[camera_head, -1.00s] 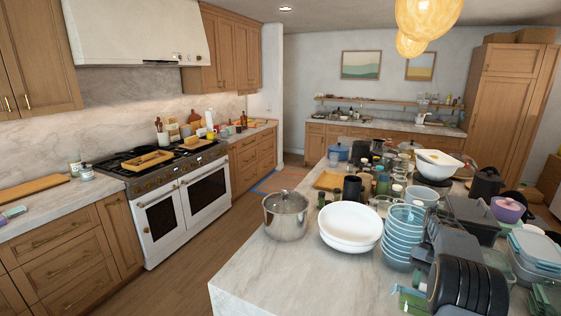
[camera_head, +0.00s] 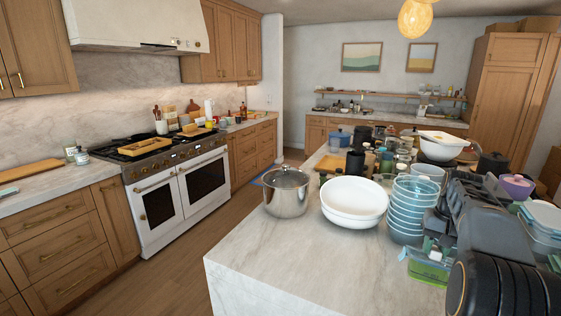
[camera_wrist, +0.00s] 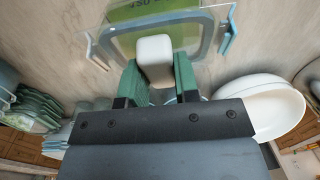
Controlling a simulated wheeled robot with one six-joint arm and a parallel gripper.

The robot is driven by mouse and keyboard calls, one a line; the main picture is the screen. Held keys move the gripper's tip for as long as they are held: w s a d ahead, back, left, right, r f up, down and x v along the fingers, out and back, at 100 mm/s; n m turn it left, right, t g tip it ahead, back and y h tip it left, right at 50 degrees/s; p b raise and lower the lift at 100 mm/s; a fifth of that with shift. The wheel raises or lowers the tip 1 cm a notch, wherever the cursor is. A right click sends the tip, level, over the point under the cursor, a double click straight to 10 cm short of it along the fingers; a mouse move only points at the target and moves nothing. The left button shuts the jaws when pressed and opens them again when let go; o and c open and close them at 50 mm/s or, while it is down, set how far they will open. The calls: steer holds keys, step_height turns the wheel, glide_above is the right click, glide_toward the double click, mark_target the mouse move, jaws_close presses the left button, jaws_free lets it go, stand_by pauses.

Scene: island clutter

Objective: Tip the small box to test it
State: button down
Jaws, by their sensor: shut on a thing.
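The small box (camera_wrist: 155,60) is a plain white block with rounded edges. In the wrist view it stands between the green finger pads of my gripper (camera_wrist: 158,80), which is shut on it. Behind it in that view is a clear container (camera_wrist: 205,38) with green contents and light blue clips. In the head view my gripper (camera_head: 436,245) is at the island's right front, by the green-sided container (camera_head: 428,270). My arm hides part of this area, and the small box is hard to make out there.
White bowls (camera_head: 354,203) and a stack of light blue bowls (camera_head: 406,212) stand left of my gripper. A steel pot (camera_head: 287,193) is farther left. Crowded dishes fill the island behind. The marble top (camera_head: 290,265) is bare at the front left.

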mark_target(426, 273)
steer(key=shift+f+t+h+b, duration=0.25)
steer(key=shift+t+h+b, duration=0.35)
steer(key=shift+t+b, duration=1.65)
steer(key=g+b, duration=0.1)
steer(key=b, duration=0.2)
steer(key=shift+r, duration=0.2)
steer(key=shift+r, duration=0.15)
steer(key=shift+f, duration=0.35)
steer(key=shift+f+b, duration=3.1)
steer(key=shift+f, duration=1.3)
steer(key=c, duration=0.8)
jaws_free()
steer(key=p+v, duration=0.1)
steer(key=v, duration=0.3)
steer(key=p+v, duration=0.1)
steer(key=v, duration=0.4)
steer(key=p+v, duration=0.1)
steer(key=v, duration=0.3)
steer(key=shift+s+a+r, duration=0.15)
steer(key=shift+a+r, duration=0.2)
